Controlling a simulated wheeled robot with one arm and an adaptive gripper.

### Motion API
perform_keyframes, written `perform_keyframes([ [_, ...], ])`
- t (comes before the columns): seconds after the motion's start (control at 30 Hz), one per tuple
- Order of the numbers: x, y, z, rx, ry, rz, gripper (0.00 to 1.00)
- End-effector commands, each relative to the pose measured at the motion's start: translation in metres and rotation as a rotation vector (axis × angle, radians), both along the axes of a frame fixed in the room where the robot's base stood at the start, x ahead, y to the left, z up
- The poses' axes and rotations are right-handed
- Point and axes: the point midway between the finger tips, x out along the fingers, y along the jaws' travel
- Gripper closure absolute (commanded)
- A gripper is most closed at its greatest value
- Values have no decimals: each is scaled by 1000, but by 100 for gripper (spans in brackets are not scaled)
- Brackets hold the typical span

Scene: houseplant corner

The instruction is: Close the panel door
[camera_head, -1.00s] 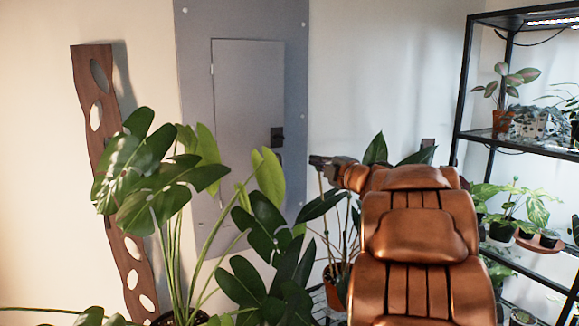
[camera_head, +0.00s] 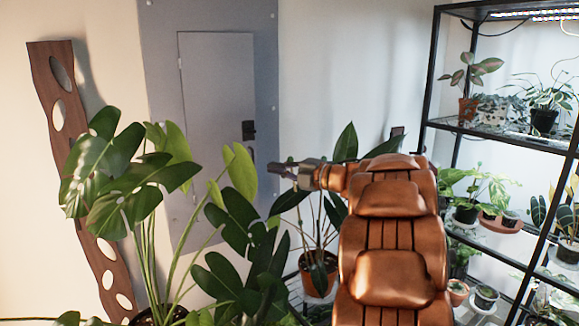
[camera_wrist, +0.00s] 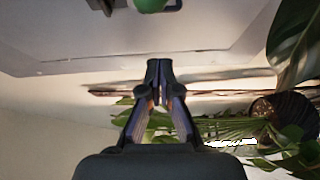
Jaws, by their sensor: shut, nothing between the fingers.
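The grey panel door (camera_head: 215,90) sits in a larger grey frame (camera_head: 160,60) on the wall and looks about flush with it; I cannot tell if it is fully shut. A black latch (camera_head: 248,130) is on its right edge. Leaves hide its lower part. My gripper (camera_head: 276,169) is right of and below the latch, pointing left, with its fingers together and empty. In the wrist view, the closed fingertips (camera_wrist: 159,68) are below the grey panel surface (camera_wrist: 200,35). Contact with the panel is not visible.
A large leafy plant (camera_head: 110,180) stands in front of the panel's lower left. A potted plant (camera_head: 318,275) is under my gripper. A wavy wooden board (camera_head: 75,150) leans on the left wall. A black plant shelf (camera_head: 427,80) stands right.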

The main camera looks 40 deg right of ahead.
Motion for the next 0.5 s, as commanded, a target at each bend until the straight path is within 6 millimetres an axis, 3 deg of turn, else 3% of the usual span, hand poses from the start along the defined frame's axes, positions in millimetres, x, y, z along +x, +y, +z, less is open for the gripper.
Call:
perform_keyframes([
  [0.27, 41, 18, 1, 2, 2, 4, 100],
  [0.5, 63, 8, -1, 3, 3, -2, 100],
])
